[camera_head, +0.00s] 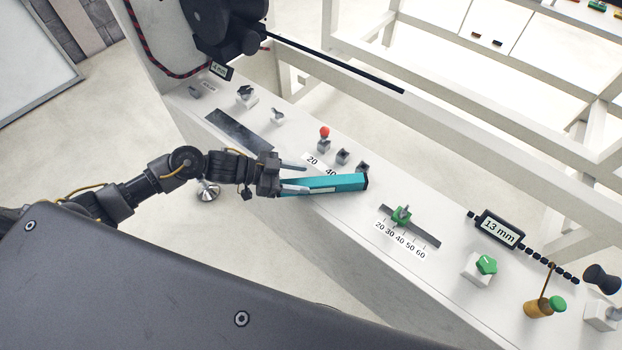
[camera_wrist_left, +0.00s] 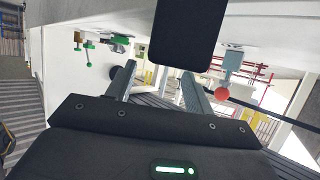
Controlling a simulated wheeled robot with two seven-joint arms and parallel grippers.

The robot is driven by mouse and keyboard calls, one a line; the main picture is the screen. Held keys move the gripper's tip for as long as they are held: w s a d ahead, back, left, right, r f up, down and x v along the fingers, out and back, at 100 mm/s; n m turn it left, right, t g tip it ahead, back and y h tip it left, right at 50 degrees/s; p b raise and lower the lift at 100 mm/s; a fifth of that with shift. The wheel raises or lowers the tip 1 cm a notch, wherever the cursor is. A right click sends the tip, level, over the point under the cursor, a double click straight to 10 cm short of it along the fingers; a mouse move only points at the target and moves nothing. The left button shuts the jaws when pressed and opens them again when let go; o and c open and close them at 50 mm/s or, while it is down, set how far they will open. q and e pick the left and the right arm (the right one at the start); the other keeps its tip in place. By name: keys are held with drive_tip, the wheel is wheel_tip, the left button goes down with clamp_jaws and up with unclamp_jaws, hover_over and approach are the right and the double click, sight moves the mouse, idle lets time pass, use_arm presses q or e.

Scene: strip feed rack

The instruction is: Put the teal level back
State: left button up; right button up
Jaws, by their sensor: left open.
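The teal level (camera_head: 340,183), a long bar with a black end cap, lies at the front part of the white bench top in the head view. My left gripper (camera_head: 298,178) is at its left end, with its fingers apart. One finger lies along the near side of the level's left end and the other is beyond it. In the left wrist view the open fingers (camera_wrist_left: 160,90) show below a large black block, which may be the level's end. Whether the fingers touch the level is not clear. My right gripper is not in view.
A dark flat plate (camera_head: 240,130) lies on the bench (camera_head: 300,130) at left. A red-knobbed lever (camera_head: 324,133) and small blocks stand behind the level. A green slider (camera_head: 401,215) on a scale, a green knob (camera_head: 486,265) and a 13 mm display (camera_head: 499,230) are to the right.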

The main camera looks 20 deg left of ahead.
use_arm(q)
drive_tip(key=v, duration=0.6)
drive_tip(key=shift+s+a, duration=0.15)
drive_tip(key=shift+s+a+r, duration=0.2)
drive_tip(key=shift+a+r, duration=0.1)
drive_tip(key=shift+a, duration=0.15)
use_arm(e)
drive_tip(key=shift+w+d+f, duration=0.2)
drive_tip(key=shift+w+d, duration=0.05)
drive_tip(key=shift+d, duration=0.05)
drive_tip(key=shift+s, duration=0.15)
use_arm(q)
drive_tip(key=shift+s+f, duration=0.1)
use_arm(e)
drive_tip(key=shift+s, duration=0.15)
